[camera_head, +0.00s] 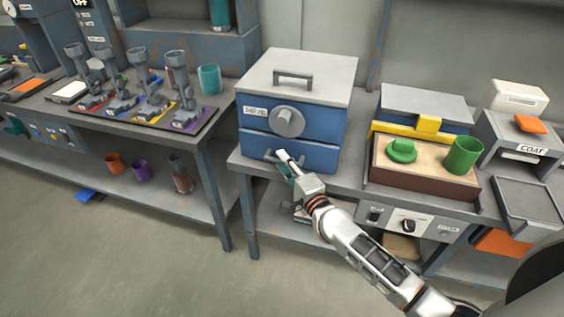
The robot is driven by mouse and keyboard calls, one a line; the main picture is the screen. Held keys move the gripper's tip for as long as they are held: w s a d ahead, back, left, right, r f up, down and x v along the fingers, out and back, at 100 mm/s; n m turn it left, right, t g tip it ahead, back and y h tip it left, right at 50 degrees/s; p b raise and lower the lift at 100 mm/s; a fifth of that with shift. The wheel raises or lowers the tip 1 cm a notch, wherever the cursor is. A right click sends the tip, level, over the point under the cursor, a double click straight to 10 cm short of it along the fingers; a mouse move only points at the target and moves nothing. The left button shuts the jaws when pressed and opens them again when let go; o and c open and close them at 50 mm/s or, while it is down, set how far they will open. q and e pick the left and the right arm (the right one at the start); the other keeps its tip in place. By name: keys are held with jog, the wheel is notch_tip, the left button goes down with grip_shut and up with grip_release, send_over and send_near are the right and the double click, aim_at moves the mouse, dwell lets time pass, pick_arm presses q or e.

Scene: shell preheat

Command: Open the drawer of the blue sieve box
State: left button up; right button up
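The blue sieve box (331,117) stands on the grey bench, with a pale lid, a top handle and a round grey knob on its labelled upper front. Its drawer (318,157) is the lower blue front panel, which looks about flush with the box. The drawer's handle (269,156) is partly hidden by my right gripper (284,164). This gripper reaches in from the lower right, with its fingertips at the handle. I cannot tell whether the fingers are closed on it. My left gripper is not in view.
Right of the box is a brown sand tray (420,193) with a green cup (463,155) and a green disc-shaped piece (402,150). A control panel sits below it. Left, across a gap, another bench holds a rack of several grey tools (184,92) and a teal cup (209,79).

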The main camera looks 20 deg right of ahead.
jog(key=shift+w+a, duration=0.1)
jog(key=shift+w, duration=0.3)
grip_shut()
jog(key=shift+s+a, duration=0.1)
jog(key=shift+s, duration=0.05)
jog(key=s+a+p, duration=0.2)
jog(key=s+a, duration=0.4)
jog(key=s, duration=0.3)
jog(key=s+a+p, duration=0.2)
jog(key=s+a, duration=0.4)
jog(key=s, duration=0.3)
jog(key=shift+s+a, duration=0.3)
jog(key=shift+s, duration=0.1)
grip_release()
